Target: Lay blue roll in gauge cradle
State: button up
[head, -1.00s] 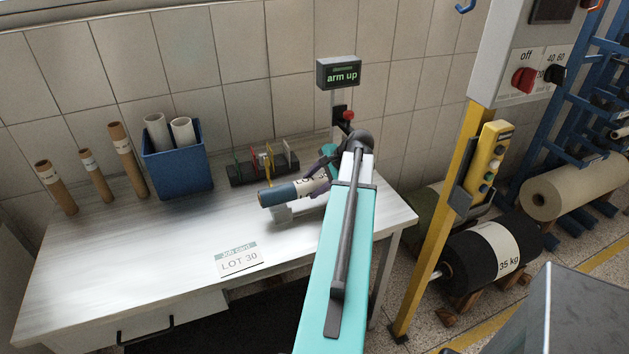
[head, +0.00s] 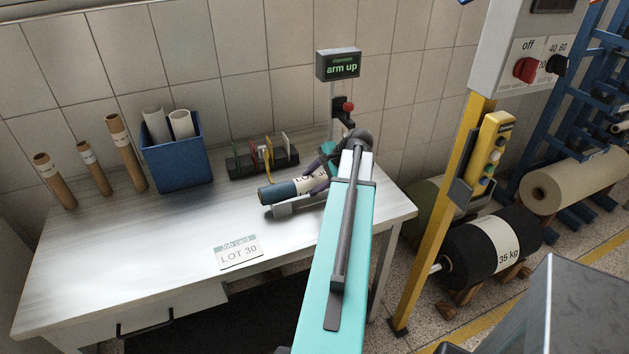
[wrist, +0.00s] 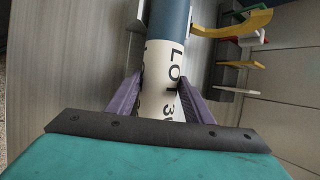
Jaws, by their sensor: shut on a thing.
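The blue roll (head: 281,191) has a brown core end and a white label reading LOT. It lies roughly level over the grey gauge cradle (head: 290,209) on the table; whether it touches the cradle I cannot tell. My gripper (head: 318,179) is shut on the roll's white-labelled end, coming from the right. In the wrist view the purple fingers of my gripper (wrist: 162,92) sit on either side of the label, and the blue part of the roll (wrist: 170,20) extends away. The cradle is largely hidden beneath the roll. The gauge display (head: 339,65) reads "arm up".
Behind the roll stands a dark rack (head: 262,163) with coloured cards. A blue bin (head: 178,165) with white tubes and several brown tubes (head: 122,150) stand at the left. A job card (head: 240,252) reading LOT 30 lies in front. The table's left-middle (head: 150,235) is clear.

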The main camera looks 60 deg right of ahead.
jog(key=shift+f, duration=0.2)
jog(key=o, duration=1.5)
jog(key=shift+o, duration=0.2)
jog(key=b+v, duration=0.3)
jog(key=v, duration=1)
jog(key=shift+s+r, duration=0.3)
